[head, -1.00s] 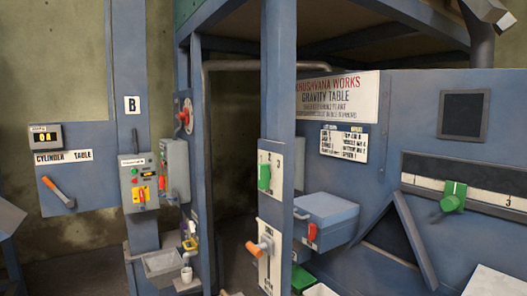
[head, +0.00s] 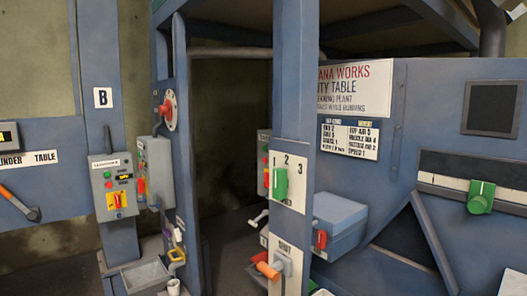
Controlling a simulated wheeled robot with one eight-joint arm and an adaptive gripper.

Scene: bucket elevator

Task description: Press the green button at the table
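No gripper of mine shows in the head view. The Gravity Table stands at the right, with a white name sign (head: 352,88). A narrow control box (head: 263,165) with small coloured buttons shows on the left side of the front post, partly hidden by it. A grey control box (head: 113,187) with small red and green buttons and a yellow switch plate hangs on the post marked B. Another grey box (head: 160,172) with coloured buttons sits right of it, seen from the side. The buttons are too small to read.
The blue front post (head: 294,110) carries a green handle (head: 281,185) on a 1-2-3 plate and an orange lever (head: 267,270) below. A green knob (head: 481,197) sits on the table's scale. A dark gap lies between the posts. A grey tray (head: 145,273) is low left.

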